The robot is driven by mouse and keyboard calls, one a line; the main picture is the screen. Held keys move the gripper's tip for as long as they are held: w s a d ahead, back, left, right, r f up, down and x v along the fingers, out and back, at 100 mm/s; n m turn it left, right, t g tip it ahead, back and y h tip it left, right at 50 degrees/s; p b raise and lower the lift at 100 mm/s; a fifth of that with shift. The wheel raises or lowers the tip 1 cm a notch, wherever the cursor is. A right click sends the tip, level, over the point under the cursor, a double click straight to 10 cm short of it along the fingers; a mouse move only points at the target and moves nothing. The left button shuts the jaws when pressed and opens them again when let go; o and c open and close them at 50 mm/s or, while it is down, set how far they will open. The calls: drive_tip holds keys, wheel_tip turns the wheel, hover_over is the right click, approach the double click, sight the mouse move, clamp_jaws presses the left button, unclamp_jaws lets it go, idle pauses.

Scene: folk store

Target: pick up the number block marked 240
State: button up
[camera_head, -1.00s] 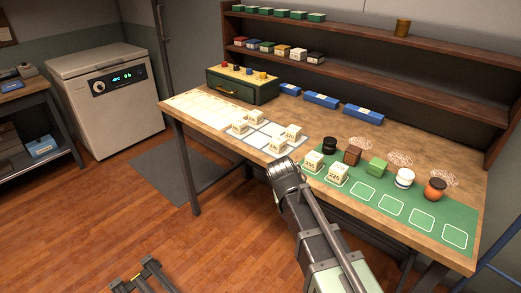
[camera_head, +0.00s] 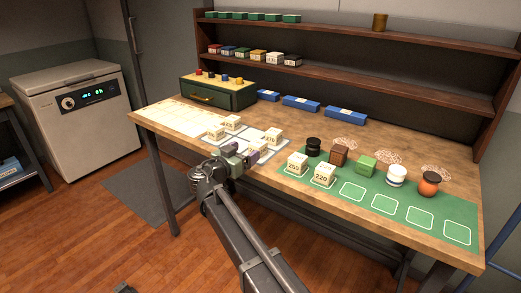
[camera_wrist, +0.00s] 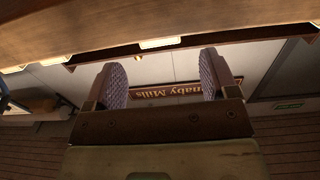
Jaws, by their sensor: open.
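Two more stand on the green mat: one marked 220 (camera_head: 322,175) and one whose number looks like 260 (camera_head: 297,164). My gripper (camera_head: 241,157) is open at the bench's front edge, close to the front block and partly covering the grid mat. In the wrist view its fingers (camera_wrist: 163,78) are apart with no block between.
A green drawer box (camera_head: 218,92) and blue boxes (camera_head: 301,104) stand behind, below shelves (camera_head: 350,75).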

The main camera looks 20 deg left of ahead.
sight(254, 146)
drive_tip(key=x, duration=0.7)
drive_tip(key=shift+f, duration=0.2)
drive_tip(key=c, duration=1)
